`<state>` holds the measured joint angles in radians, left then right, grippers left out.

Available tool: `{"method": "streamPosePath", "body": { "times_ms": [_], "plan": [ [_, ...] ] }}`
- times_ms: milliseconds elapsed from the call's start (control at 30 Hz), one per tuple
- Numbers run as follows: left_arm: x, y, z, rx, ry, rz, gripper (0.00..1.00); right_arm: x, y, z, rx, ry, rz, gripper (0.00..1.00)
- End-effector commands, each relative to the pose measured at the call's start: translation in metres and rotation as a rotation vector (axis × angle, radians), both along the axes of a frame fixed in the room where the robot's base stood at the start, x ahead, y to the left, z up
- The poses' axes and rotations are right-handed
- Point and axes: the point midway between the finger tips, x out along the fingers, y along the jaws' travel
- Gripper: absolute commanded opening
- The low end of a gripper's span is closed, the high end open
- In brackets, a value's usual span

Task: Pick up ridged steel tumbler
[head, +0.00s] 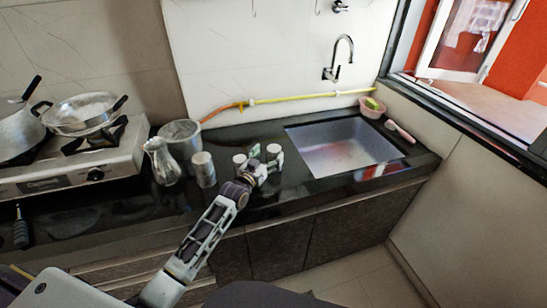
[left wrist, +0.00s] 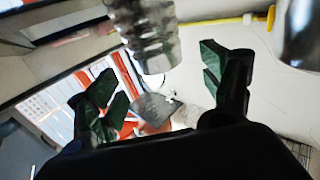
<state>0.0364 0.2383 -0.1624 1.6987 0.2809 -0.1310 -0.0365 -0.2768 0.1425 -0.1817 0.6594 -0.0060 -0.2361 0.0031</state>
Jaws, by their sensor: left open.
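A ridged steel tumbler (left wrist: 152,35) shows at the top of the left wrist view, cut off by the frame edge. It lies ahead of the gap between my left fingers, apart from both. My left gripper (left wrist: 162,82) is open and empty. In the head view my left gripper (head: 260,162) is over the counter among small steel cups. One cup (head: 274,151) is just beyond it and another (head: 239,160) is to its left, partly hidden; the ridges are too small there to tell which is the tumbler. My right gripper is not in view.
On the black counter (head: 330,192) stand a taller steel cup (head: 204,170), a steel jug (head: 163,162) and a bucket-like pot (head: 181,133). A stove (head: 75,165) with pans is at left. A sink (head: 345,147) is at right. A yellow hose (head: 300,97) runs along the wall.

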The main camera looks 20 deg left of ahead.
Motion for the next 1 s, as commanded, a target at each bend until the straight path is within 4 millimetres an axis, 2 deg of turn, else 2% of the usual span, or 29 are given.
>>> {"method": "streamPosePath", "body": {
  "times_ms": [367, 700, 1000],
  "plan": [
    [0.026, -0.005, -0.002, -0.001, -0.001, 0.000, 0.80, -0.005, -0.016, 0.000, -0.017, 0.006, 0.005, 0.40],
    [0.046, -0.009, -0.002, -0.001, -0.001, 0.000, 0.80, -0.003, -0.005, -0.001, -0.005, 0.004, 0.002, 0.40],
    [0.048, -0.010, -0.002, 0.000, 0.000, 0.000, 0.80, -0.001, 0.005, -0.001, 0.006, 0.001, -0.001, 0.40]
  ]
}}
